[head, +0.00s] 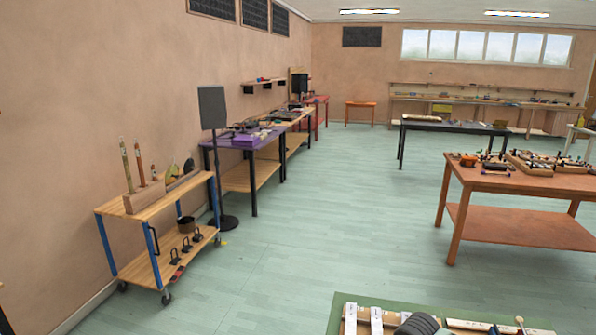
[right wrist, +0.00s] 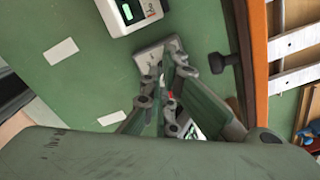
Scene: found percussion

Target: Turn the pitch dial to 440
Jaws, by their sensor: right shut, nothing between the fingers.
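My right gripper (right wrist: 178,72) is shut and empty in the right wrist view, above a green surface (right wrist: 60,90). A white device (right wrist: 128,12) with a small lit green screen lies at the top edge of that view, partly cut off. A pale grey flat piece (right wrist: 150,60) lies close by the fingertips; I cannot tell whether they touch it. No pitch dial or number can be made out. My left gripper is in neither view.
A dark knob-like piece (right wrist: 222,62) stands by the orange edge (right wrist: 260,50) on the right. White bars (right wrist: 295,42) lie beyond it. In the head view, a green mat (head: 337,318) with instruments shows at the bottom. A wheeled trolley (head: 150,207) stands left; the floor between is clear.

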